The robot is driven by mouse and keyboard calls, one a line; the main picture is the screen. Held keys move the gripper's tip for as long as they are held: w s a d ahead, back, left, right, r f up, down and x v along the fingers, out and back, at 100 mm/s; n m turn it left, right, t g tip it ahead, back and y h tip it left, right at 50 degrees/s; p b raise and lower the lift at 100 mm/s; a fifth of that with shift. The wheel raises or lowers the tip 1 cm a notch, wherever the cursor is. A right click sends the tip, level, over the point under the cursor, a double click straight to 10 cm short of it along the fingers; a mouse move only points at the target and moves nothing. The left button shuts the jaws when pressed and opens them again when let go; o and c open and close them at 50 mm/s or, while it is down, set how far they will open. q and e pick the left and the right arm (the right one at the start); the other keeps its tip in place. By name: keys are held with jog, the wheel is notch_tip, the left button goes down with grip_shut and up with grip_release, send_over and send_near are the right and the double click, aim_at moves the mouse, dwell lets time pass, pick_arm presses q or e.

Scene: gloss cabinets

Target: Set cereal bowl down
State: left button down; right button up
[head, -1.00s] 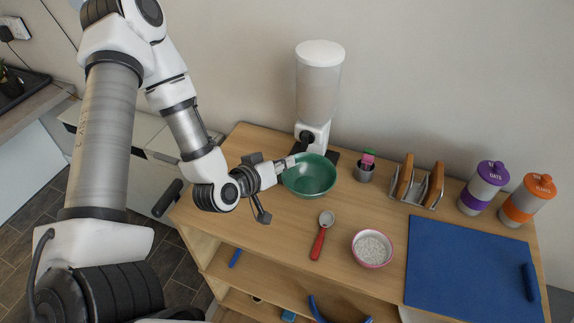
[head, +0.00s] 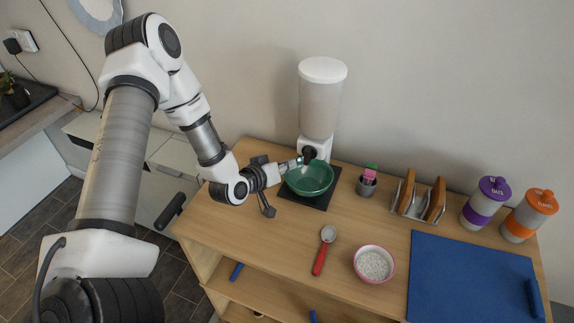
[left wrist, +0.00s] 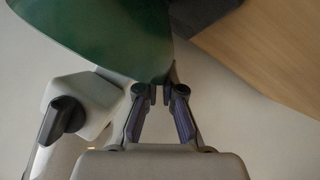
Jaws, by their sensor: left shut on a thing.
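A green bowl (head: 310,179) is at the cereal dispenser (head: 320,100), over the dark mat or base (head: 316,201) in front of it. My left gripper (head: 298,163) is shut on the bowl's rim at its left back side. In the left wrist view the bowl (left wrist: 110,35) fills the upper left, with its rim between the fingertips of the left gripper (left wrist: 160,92). The bowl looks upright. I cannot tell whether its bottom touches the base. My right gripper is not in view.
A red-handled spoon (head: 324,250) and a pink-rimmed bowl of white grains (head: 374,264) lie in front.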

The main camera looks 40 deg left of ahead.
pick_arm(q)
jog(key=shift+f, duration=0.15)
jog(key=c, duration=1.3)
grip_release()
jog(key=shift+r, duration=0.25)
jog(key=shift+s, duration=0.3)
jog(key=p+v, duration=0.4)
jog(key=v, duration=0.7)
jog(key=shift+s+r, duration=0.15)
